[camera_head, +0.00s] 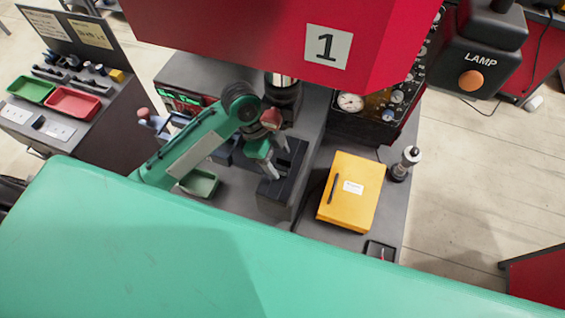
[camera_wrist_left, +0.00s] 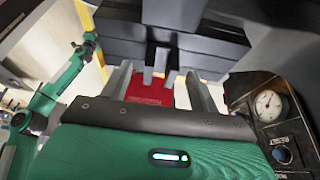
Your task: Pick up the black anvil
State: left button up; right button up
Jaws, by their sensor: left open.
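A black slotted block (camera_head: 288,178), which looks like the anvil, sits on the grey bench beneath the red machine. My left gripper (camera_head: 275,157) is right at this block, with its grey fingers angled down over its upper left part. In the left wrist view my two grey fingers (camera_wrist_left: 161,88) are spread apart with no held object clear between them. Dark blocky shapes (camera_wrist_left: 210,45) fill the top of that view, and I cannot tell which is the anvil. Contact is unclear. My right gripper is not in view.
The red machine marked 1 (camera_head: 385,22) overhangs the bench from above. A yellow box (camera_head: 352,192) stands right of the block, with a gauge panel (camera_head: 352,103) behind. A small green tray (camera_head: 200,183) lies at left. My green arm covers the front.

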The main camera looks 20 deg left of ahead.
pick_arm(q)
jog(key=shift+x, duration=0.95)
jog(key=shift+c, duration=0.2)
jog(key=c, duration=1.3)
jog(key=shift+r, duration=0.1)
